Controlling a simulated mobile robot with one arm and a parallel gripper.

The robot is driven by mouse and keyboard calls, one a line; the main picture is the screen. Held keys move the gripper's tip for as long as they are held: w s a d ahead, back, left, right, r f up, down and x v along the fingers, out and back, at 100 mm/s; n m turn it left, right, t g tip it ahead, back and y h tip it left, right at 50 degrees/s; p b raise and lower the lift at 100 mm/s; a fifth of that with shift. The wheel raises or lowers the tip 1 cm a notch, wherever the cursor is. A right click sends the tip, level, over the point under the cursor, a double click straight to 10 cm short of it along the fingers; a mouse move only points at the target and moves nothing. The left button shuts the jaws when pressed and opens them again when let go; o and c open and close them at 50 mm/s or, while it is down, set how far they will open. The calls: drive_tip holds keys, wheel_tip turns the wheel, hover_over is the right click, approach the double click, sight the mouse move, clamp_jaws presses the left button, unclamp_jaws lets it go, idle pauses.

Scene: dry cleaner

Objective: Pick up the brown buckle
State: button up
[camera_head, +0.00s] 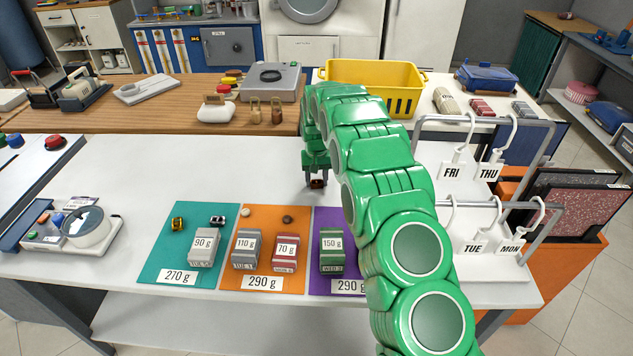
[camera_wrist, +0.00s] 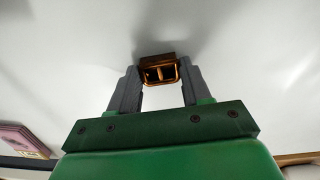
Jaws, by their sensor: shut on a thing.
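The brown buckle (camera_wrist: 158,70) is between the two grey fingers of my gripper (camera_wrist: 158,82) in the wrist view. It has two openings and a brown-orange frame. In the head view my gripper (camera_head: 317,177) points down over the bare white table, behind the coloured mats, with the small dark brown buckle (camera_head: 317,183) at its fingertips. My gripper is shut on the buckle. I cannot tell whether the buckle touches the table.
A teal mat (camera_head: 160,255), an orange mat (camera_head: 240,277) and a purple mat (camera_head: 322,220) lie in front, with weight blocks and small items. Hangers on a rack (camera_head: 480,255) stand right. A yellow basket (camera_head: 345,72) stands behind. White table left of my gripper is clear.

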sight(317, 182)
wheel_tip(317, 182, up, 3)
drive_tip(key=shift+r, duration=0.15)
drive_tip(key=shift+s+d+r, duration=0.1)
drive_tip(key=shift+s+r, duration=0.35)
drive_tip(key=s+d+r, duration=0.3)
drive_tip(key=s+r, duration=0.5)
drive_tip(key=s, duration=0.4)
drive_tip(key=shift+s+r, duration=0.35)
drive_tip(key=shift+s, duration=0.05)
